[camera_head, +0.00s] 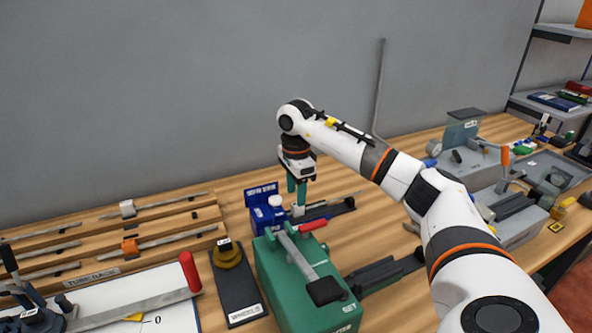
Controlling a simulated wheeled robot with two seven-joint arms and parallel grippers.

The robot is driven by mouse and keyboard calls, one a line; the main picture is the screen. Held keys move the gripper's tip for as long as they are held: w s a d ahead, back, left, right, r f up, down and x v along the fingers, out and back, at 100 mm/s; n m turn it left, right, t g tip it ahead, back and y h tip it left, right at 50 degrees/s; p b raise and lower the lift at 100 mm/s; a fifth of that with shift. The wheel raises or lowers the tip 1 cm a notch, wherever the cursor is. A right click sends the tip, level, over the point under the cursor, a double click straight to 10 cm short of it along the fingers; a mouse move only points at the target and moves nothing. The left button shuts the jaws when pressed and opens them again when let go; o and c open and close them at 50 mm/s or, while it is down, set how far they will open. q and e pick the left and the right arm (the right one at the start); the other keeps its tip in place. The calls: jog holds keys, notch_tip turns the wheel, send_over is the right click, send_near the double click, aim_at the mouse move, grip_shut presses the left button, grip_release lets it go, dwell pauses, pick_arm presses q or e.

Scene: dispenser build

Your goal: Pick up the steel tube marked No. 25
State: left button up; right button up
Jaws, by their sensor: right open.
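Several thin steel tubes lie in the wooden tube rack (205,232) at the left. One rear tube (170,202) carries a white clip, and one nearer tube (170,238) carries an orange clip. No number 25 is readable on any tube, so I cannot tell which one is marked so. My right gripper (297,203) points down over the back of the bench, to the right of the rack and beside a blue box. Its teal fingers look empty. A thin rod behind a dark fixture shows just right of them. My left gripper is not in view.
A green machine (285,285) with a lever stands in front of my right gripper. A blue box (260,197) with a white bottle stands close left of it. A dark stand (238,290) with a yellow piece sits beside the rack. Grey machines crowd the right.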

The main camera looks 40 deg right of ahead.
aim_at(301, 208)
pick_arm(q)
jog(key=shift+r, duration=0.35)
pick_arm(e)
jog(key=shift+f, duration=2)
grip_shut()
pick_arm(q)
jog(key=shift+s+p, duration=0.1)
jog(key=shift+p, duration=0.2)
pick_arm(e)
jog(key=shift+s+d, duration=0.1)
jog(key=shift+d, duration=0.05)
